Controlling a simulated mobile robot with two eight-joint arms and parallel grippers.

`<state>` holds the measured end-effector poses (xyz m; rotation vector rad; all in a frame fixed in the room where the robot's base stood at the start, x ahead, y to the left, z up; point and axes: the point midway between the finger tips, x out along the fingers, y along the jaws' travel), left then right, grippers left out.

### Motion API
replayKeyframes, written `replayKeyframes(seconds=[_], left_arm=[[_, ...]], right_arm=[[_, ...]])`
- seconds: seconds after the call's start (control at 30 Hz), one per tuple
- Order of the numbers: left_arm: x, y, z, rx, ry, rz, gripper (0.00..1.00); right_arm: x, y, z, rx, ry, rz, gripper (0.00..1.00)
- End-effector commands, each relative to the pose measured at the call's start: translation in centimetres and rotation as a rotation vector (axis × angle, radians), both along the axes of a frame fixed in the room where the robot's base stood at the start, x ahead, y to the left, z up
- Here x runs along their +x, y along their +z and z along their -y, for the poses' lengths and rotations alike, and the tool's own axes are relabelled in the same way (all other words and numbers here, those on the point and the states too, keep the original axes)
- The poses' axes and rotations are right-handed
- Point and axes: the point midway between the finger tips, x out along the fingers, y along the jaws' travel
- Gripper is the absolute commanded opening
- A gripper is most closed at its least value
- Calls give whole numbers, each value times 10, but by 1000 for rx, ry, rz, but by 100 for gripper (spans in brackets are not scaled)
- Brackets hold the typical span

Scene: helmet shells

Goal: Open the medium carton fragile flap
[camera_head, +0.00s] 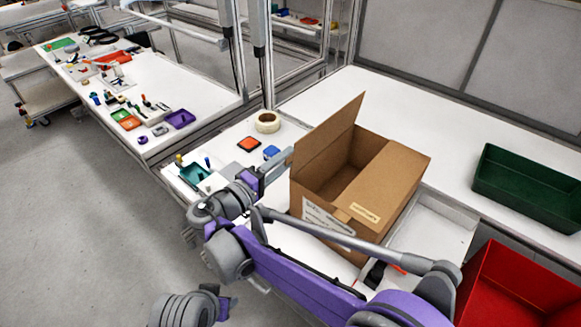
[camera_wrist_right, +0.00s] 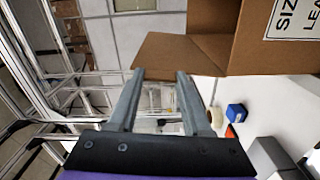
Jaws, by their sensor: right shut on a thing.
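The brown carton (camera_head: 330,215) stands on the white table, with white labels on its front side. Its left flap (camera_head: 328,138) stands raised and tilted outward, and the inside shows beside it. Its right flap (camera_head: 385,180) lies flat over the right part of the top. A small pale label (camera_head: 365,212) is near its front edge; I cannot read it. My right gripper (camera_head: 288,158) is at the outer edge of the raised flap, shut on it. In the right wrist view the flap (camera_wrist_right: 180,52) reaches the fingertips (camera_wrist_right: 160,75). My left gripper is out of view.
A tape roll (camera_head: 267,122), an orange block (camera_head: 249,143) and a blue block (camera_head: 271,152) lie left of the carton. A green bin (camera_head: 530,165) and a red bin (camera_head: 530,260) are at right. The table behind the carton is clear.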

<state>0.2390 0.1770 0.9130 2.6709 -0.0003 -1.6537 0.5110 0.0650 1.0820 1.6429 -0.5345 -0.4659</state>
Motion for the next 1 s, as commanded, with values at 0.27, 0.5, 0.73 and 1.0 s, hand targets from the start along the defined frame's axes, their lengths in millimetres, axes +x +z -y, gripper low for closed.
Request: replayKeyframes(seconds=[0.27, 0.5, 0.73, 1.0], left_arm=[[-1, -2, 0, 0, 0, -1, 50], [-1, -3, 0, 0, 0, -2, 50], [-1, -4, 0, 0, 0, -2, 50], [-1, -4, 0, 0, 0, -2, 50]], right_arm=[[11, -1, -15, -165, -1, -120, 0], [17, -2, -23, -251, -1, -182, 0], [19, -3, -26, -285, 0, -207, 0], [19, -3, -26, -289, 0, -210, 0]])
